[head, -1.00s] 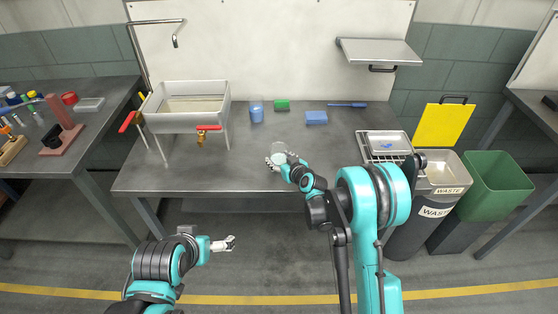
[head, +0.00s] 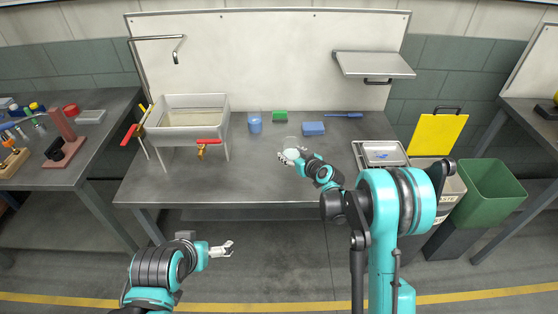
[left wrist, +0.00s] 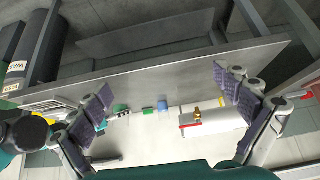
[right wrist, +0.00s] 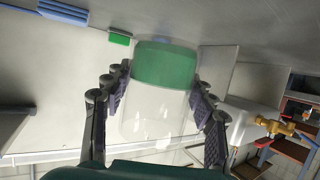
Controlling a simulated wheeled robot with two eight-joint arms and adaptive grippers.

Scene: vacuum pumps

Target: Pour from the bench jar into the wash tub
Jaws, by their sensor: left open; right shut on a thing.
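A clear jar (head: 291,143) is in my right gripper (head: 289,156) over the middle of the bench. In the right wrist view the jar (right wrist: 155,110) sits between both fingers, with a green band at its far end (right wrist: 165,65); I cannot tell whether that is contents or a lid. The wash tub (head: 186,133) is a grey raised basin on legs at the bench's left, with red-handled brass taps. It also shows in the left wrist view (left wrist: 215,120). My left gripper (head: 230,248) is open and empty, in front of the bench and below its top.
A blue cup (head: 255,124) stands right of the tub. A tray (head: 384,153) is at the right. The front left of the bench is clear.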

